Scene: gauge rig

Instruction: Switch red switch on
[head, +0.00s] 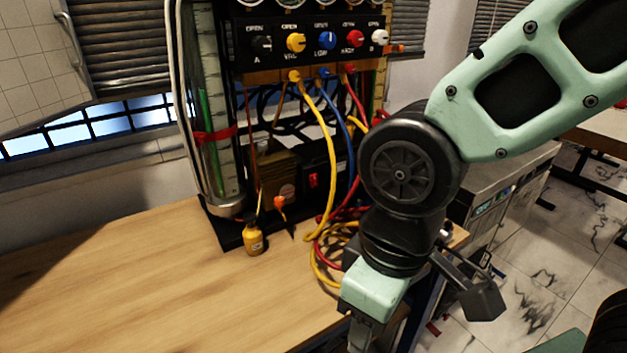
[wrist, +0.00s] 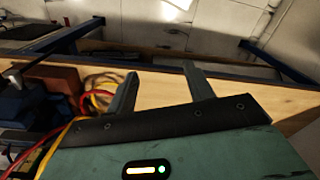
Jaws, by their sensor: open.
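The red switch (head: 313,181) is a small red rocker on the front of a dark box in the lower part of the gauge rig, in the head view. It is too small to tell which way it is tipped. My gripper (wrist: 160,69) is open, with two dark fingers apart and nothing between them in the wrist view. In the head view my gripper is low at the table's right front edge, right of and nearer than the switch, well apart from it. The fingertips are not clear there. I cannot pick out the switch in the wrist view.
Yellow, red and blue hoses (head: 331,190) hang from the knob panel (head: 310,40) and coil on the table right of the switch. A small yellow bottle (head: 253,239) stands in front of the rig. The wooden table (head: 150,290) is clear at front left.

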